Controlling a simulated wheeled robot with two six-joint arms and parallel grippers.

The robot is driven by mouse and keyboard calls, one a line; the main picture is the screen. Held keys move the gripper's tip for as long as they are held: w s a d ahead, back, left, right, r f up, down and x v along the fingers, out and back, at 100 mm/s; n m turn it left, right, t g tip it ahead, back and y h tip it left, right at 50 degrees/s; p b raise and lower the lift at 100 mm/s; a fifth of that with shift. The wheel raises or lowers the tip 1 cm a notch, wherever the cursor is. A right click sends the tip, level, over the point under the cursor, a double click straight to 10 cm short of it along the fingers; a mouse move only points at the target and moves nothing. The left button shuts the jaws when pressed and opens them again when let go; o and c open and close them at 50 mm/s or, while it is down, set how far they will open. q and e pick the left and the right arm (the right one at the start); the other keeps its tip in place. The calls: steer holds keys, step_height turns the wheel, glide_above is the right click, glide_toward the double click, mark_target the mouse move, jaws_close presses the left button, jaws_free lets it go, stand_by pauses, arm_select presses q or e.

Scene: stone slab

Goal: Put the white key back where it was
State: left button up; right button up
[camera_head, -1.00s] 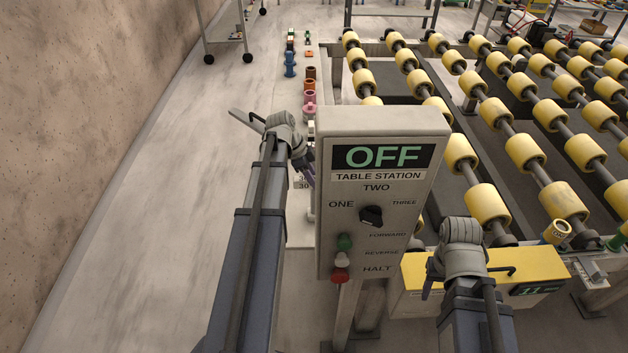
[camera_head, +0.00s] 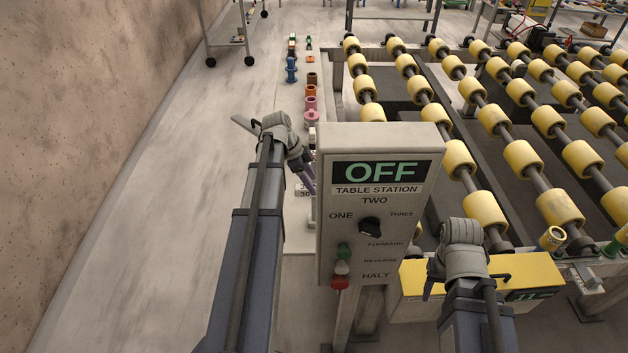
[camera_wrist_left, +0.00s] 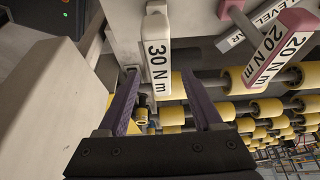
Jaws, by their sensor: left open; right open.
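The white key, a white bar marked "30 N m" (camera_wrist_left: 157,50), hangs in the left wrist view beside a grey-white ledge. In the head view only a small label with "30" (camera_head: 303,191) shows left of the control box. My left gripper (camera_wrist_left: 162,84) is open, its purple fingers appearing on either side of the key's lower end in the picture. I cannot tell whether they touch it. In the head view the left gripper (camera_head: 309,180) is beside the box's left edge. My right gripper (camera_head: 430,284) is open and empty near the yellow box.
The grey control box (camera_head: 375,230) reading "OFF" stands between my arms. A pink key marked "20 N m" (camera_wrist_left: 262,53) is right of the white one. A roller conveyor (camera_head: 520,155) fills the right. Coloured cylinders (camera_head: 311,103) line the slab's edge. The left floor is clear.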

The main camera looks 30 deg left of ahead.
arm_select(q)
steer(key=p+v, duration=0.6)
steer(key=v, duration=0.2)
steer(key=shift+r+p, duration=0.35)
steer(key=shift+p, duration=0.05)
steer(key=shift+s, duration=0.15)
